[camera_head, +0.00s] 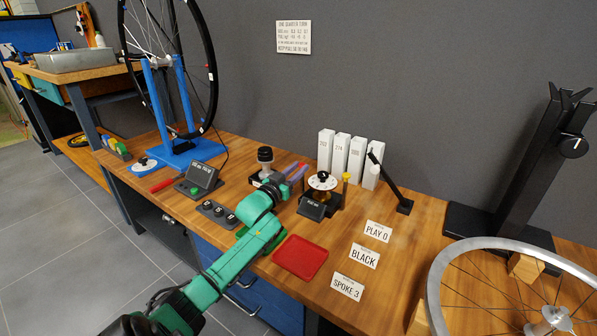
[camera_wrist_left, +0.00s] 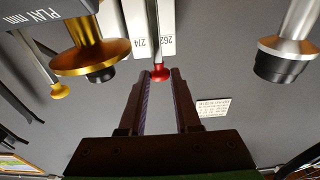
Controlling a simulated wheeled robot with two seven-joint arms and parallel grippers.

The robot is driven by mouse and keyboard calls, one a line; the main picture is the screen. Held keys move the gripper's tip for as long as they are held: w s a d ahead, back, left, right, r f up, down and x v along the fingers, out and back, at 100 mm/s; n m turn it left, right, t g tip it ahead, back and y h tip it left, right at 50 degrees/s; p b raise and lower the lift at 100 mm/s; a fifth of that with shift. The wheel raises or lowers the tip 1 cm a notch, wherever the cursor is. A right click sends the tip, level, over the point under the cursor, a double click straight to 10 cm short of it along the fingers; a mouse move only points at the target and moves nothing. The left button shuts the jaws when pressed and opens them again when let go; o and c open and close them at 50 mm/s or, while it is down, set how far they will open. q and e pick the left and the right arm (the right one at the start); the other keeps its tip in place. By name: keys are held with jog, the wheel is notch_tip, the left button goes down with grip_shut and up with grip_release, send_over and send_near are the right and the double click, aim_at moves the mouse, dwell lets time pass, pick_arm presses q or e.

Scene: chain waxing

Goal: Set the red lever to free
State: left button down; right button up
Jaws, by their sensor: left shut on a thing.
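The red lever (camera_wrist_left: 160,72) shows in the left wrist view as a red knob on a thin metal rod, between the tips of my left gripper (camera_wrist_left: 162,76). The gripper is shut on the knob. In the head view my left gripper (camera_head: 294,173) reaches over the bench, just left of a brass-coloured fixture with a white dial (camera_head: 322,181). The lever cannot be made out clearly there. The lever's marks do not show, so I cannot tell its setting. My right gripper is not in view.
A small display (camera_head: 312,206) stands in front of the dial. A black post with a silver top (camera_head: 265,158) is left of the gripper. White boxes (camera_head: 341,152) stand behind. A red tray (camera_head: 300,257) and white cards (camera_head: 364,256) lie nearer the front edge.

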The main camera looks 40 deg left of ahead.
pick_arm(q)
jog(key=c, duration=0.6)
grip_release()
jog(key=shift+s, duration=0.1)
jog(key=shift+c, duration=0.2)
notch_tip(320, 180, up, 20)
jog(key=p, duration=0.5)
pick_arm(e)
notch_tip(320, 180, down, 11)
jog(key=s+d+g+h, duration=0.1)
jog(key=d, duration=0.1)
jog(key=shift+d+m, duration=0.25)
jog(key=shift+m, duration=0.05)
